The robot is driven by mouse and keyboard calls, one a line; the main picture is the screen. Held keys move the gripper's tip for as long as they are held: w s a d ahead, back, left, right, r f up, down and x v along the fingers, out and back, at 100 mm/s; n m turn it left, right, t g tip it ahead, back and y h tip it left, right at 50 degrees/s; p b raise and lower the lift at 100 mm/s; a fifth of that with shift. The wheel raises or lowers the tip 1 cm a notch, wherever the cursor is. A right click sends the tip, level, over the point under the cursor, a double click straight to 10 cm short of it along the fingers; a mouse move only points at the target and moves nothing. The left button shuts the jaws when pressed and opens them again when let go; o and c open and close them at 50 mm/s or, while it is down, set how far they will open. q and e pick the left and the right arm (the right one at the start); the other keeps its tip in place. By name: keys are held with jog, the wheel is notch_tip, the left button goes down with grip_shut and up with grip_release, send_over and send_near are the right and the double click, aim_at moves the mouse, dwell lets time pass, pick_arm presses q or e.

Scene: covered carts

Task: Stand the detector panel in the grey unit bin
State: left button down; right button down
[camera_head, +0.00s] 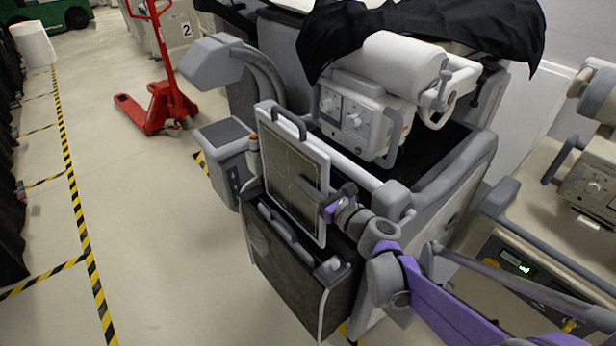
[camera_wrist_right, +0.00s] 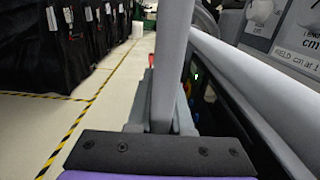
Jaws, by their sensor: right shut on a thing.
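The detector panel (camera_head: 288,172), a flat plate with a pale frame, dark face and grey top handle, stands upright, slightly tilted, at the front of the grey mobile unit. My right gripper (camera_head: 338,203) is shut on its right side edge. In the right wrist view the panel (camera_wrist_right: 173,55) shows edge-on as a grey bar, running down between the fingers (camera_wrist_right: 160,122). The dark grey unit bin (camera_head: 290,283) hangs on the unit's front, below the panel. The panel's lower edge overlaps the bin's mouth; I cannot tell how deep it sits. My left gripper is not in view.
Grey handle-like parts (camera_head: 285,235) show in the bin's mouth. The unit's tube head (camera_head: 362,110) and a black cover (camera_head: 420,30) are behind the panel. Another unit (camera_head: 580,190) stands at right. A red pallet jack (camera_head: 160,100) is at back left. Open floor lies left.

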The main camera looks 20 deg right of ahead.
aim_at(309, 201)
jog(key=shift+w+f+b, duration=0.1)
jog(key=shift+f+b, duration=2.35)
jog(key=shift+f, duration=1)
